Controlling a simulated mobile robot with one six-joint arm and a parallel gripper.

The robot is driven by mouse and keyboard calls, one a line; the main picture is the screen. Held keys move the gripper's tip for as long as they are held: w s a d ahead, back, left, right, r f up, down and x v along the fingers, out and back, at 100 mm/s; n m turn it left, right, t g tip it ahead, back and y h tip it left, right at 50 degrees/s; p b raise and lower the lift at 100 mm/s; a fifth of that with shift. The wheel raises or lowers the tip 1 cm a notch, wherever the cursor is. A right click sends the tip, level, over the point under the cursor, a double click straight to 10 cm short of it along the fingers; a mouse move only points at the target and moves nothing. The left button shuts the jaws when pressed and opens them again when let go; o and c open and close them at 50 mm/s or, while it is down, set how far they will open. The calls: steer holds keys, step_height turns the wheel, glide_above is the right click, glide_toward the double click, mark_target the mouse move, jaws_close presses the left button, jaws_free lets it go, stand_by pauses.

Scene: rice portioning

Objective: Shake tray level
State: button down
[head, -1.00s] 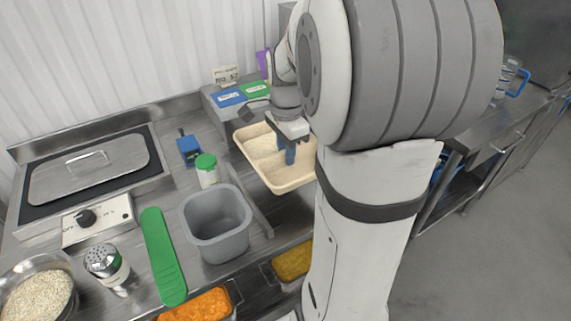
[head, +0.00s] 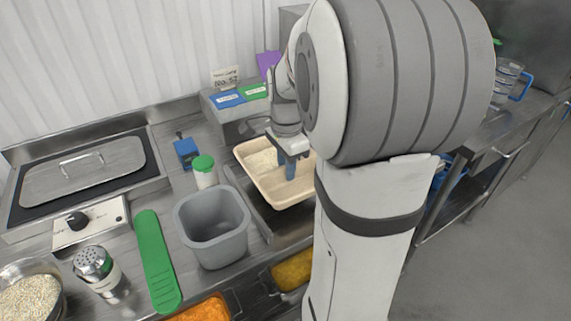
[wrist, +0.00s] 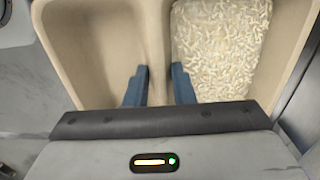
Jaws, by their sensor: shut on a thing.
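The beige tray (head: 256,183) is in the middle of the head view, with its right end behind my arm. In the wrist view the tray (wrist: 88,50) shows a divider between two compartments. Rice (wrist: 220,45) lies spread in the right one there, fairly flat; the left one shows bare. In the head view the rice (head: 262,160) is in the far-left part. My gripper (wrist: 158,88) is shut on the divider, one blue finger on each side. In the head view my gripper (head: 289,167) points down into the tray. I cannot tell whether the tray touches the counter.
A grey bin (head: 213,235) and a green-lidded jar (head: 205,175) stand left of the tray. Further left are a green paddle (head: 157,262), a shaker (head: 100,272) and a rice bowl (head: 30,295). Orange food (head: 205,310) is in front.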

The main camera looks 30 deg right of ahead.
steer(key=shift+w, duration=0.7)
steer(key=s, duration=0.3)
steer(key=shift+r, duration=0.1)
steer(key=shift+w+p, duration=0.75)
steer(key=shift+w, duration=0.8)
steer(key=s, duration=0.3)
steer(key=shift+w, duration=0.9)
steer(key=shift+s, duration=0.2)
steer(key=shift+f+b, duration=0.95)
steer(key=shift+f, duration=0.45)
